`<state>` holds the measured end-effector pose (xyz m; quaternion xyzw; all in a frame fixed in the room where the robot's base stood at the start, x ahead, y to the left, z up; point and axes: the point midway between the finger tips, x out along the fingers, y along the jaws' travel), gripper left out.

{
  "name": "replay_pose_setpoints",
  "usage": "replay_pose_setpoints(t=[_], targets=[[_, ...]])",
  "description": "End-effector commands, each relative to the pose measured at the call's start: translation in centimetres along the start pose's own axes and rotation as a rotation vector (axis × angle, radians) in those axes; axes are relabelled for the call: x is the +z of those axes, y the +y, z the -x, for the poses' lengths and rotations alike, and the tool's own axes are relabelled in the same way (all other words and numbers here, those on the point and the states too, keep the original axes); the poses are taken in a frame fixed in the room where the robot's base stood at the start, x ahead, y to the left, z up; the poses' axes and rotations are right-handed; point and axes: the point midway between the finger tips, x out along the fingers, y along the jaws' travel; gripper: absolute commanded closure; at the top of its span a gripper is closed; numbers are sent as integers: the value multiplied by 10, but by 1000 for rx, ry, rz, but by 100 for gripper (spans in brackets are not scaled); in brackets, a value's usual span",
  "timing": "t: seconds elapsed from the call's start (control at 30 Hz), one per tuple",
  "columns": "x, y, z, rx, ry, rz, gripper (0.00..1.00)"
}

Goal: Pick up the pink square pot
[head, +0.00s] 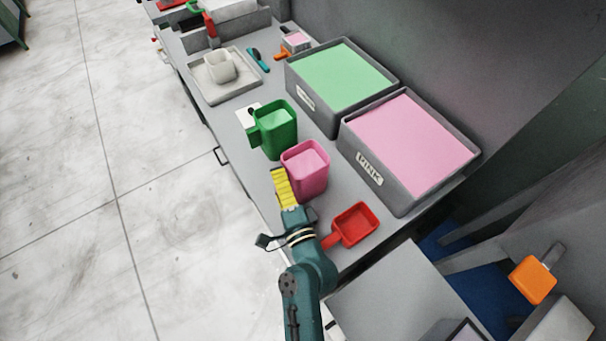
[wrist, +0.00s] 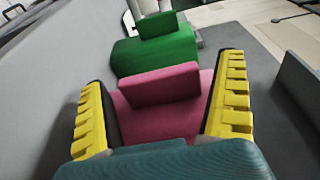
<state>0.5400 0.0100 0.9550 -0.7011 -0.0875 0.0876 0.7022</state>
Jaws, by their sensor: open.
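The pink square pot (head: 308,172) stands upright on the grey bench, filled with something pale pink. In the wrist view the pink pot (wrist: 165,112) with its raised flat handle lies between the yellow fingers of my gripper (wrist: 163,110). In the head view my gripper (head: 284,188) is at the pot's near left side. The fingers are open, one on each side of the handle. I cannot tell whether either finger touches the pot.
A green pot (head: 275,130) stands just behind the pink one. A red scoop (head: 354,225) lies to the right. Grey bins labelled PINK (head: 388,189) and green (head: 318,112) line the wall side. A white tray (head: 247,92) holds a white pot.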

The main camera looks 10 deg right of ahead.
Motion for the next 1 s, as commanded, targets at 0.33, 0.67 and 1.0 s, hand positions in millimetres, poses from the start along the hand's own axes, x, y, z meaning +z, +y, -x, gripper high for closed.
replay_pose_setpoints(t=[0.33,0.67,1.0], targets=[[0,0,0,0,0,1,56],[0,-5,0,-2,0,2,68],[0,-79,0,-3,0,3,68]])
